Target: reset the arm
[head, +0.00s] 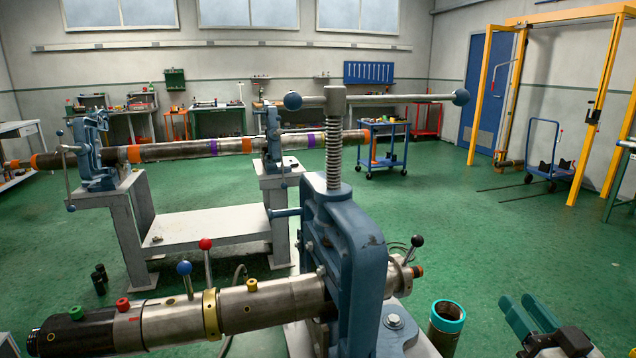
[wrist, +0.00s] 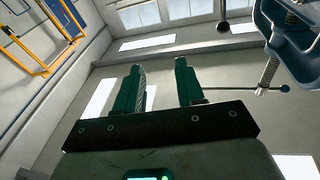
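The gripper is open and holds nothing. The rest of my arm is out of frame in the head view.
A blue pipe vise (head: 345,240) clamps a steel tool assembly (head: 170,322) at front centre, left of my gripper. A pipe with a teal rim (head: 446,318) stands close to my gripper's left. Green floor (head: 480,240) behind is open.

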